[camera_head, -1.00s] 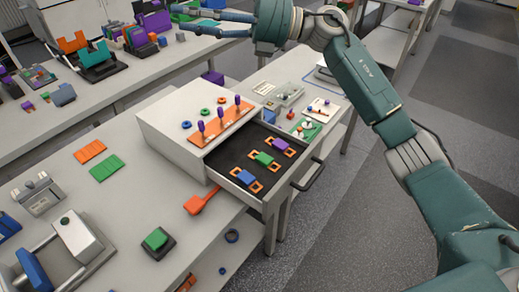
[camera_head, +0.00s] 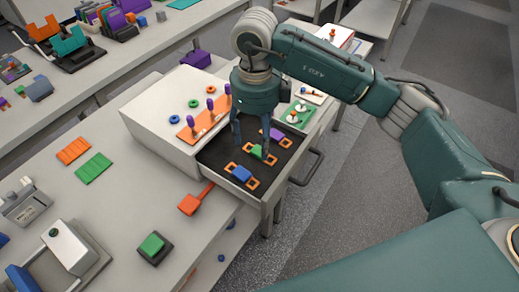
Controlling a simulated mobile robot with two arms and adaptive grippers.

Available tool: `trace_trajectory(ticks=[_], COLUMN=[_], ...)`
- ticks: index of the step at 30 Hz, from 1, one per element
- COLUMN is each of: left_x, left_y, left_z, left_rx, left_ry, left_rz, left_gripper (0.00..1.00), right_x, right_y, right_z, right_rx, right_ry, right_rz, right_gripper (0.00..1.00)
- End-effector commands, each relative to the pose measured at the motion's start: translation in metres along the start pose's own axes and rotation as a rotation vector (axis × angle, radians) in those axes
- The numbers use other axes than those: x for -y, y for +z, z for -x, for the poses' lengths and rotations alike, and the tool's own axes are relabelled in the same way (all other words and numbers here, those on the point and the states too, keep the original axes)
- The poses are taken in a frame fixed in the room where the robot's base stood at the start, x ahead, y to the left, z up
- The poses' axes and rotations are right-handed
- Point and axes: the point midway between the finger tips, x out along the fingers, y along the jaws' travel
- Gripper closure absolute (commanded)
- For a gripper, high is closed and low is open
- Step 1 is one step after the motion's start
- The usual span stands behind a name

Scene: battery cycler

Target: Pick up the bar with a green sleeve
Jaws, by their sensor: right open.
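The bar with a green sleeve (camera_head: 257,153) lies in the open drawer (camera_head: 219,172), between a bar with a blue sleeve (camera_head: 240,173) and a bar with a purple sleeve (camera_head: 275,137). Its orange end shows to the right of the sleeve; the other end is partly covered by my gripper. My right gripper (camera_head: 251,147) points down over the drawer. My left gripper is not in view.
The drawer sticks out of a white cabinet (camera_head: 163,123), with its dark handle (camera_head: 309,168) at the right. An orange plate with purple-topped pegs (camera_head: 201,126) lies on the cabinet, close to my gripper. A green block on a dark base (camera_head: 153,246) stands on the front table.

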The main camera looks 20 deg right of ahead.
Motion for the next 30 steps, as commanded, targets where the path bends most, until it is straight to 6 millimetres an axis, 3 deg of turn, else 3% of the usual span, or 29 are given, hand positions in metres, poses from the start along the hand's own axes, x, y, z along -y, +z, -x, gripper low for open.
trace_trajectory(ticks=[7,12,20,27,28,30], left_x=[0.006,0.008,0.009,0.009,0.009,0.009], left_y=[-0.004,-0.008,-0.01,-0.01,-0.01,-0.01], left_z=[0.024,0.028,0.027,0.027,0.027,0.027], left_rx=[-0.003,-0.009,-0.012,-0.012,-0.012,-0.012], left_ry=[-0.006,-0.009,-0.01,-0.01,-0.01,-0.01], left_rz=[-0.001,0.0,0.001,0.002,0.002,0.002], left_gripper=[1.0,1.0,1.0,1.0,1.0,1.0], right_x=[0.006,0.006,0.006,0.006,0.006,0.006], right_y=[-0.001,0.0,0.001,0.001,0.001,0.001], right_z=[-0.027,-0.049,-0.053,-0.053,-0.053,-0.053], right_rx=[-0.005,-0.001,0.002,0.002,0.002,0.002], right_ry=[0.003,0.002,0.001,0.002,0.002,0.001], right_rz=[-0.002,-0.001,0.0,0.0,0.0,0.0], right_gripper=[0.4,0.4,0.4,0.86,0.91,0.91])
